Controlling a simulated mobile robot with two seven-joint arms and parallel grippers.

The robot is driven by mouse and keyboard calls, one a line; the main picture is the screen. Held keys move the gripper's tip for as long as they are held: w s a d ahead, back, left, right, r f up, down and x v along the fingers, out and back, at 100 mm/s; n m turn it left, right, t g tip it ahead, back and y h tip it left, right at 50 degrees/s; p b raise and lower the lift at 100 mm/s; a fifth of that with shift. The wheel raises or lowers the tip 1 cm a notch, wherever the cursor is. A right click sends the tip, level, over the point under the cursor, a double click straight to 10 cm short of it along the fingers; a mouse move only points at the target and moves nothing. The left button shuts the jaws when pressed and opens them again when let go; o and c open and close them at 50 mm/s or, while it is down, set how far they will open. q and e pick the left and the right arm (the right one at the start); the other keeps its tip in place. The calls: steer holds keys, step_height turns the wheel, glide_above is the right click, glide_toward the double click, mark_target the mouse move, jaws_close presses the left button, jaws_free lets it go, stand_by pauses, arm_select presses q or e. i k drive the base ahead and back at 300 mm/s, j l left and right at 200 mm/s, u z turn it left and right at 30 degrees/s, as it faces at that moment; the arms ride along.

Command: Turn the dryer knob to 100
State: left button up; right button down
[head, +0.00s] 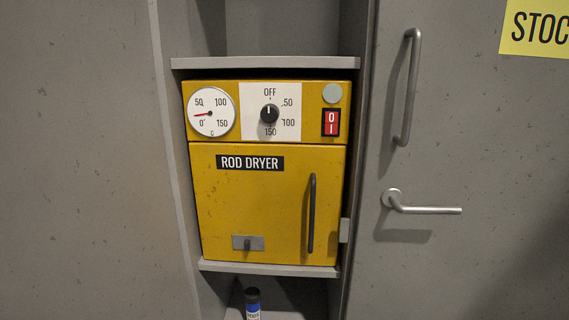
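The yellow rod dryer (220,200) stands on a shelf in a grey cabinet, with its door shut. Its black knob (269,114) sits on a white dial plate (288,131) marked OFF, 50, 100 and 150. The knob's white pointer line points up at OFF. Left of it, a round gauge (211,112) has a red needle pointing left, between 0 and 50. Right of the knob are a red rocker switch (331,122) and a grey-green round lamp (332,93) that looks unlit. Neither of my grippers is in view.
The dryer door has a dark vertical handle (311,214) and a small grey latch (248,243). A grey door with a lever handle (425,209) and a tall pull handle (407,88) is at the right. A dark bottle (253,303) stands on the lower shelf.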

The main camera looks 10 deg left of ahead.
mark_target(269, 113)
steer(key=k+j, duration=0.1)
steer(key=k, duration=0.35)
steer(key=k+j, duration=0.15)
steer(key=k, duration=0.25)
steer(key=k+j, duration=0.1)
steer(key=k, duration=0.35)
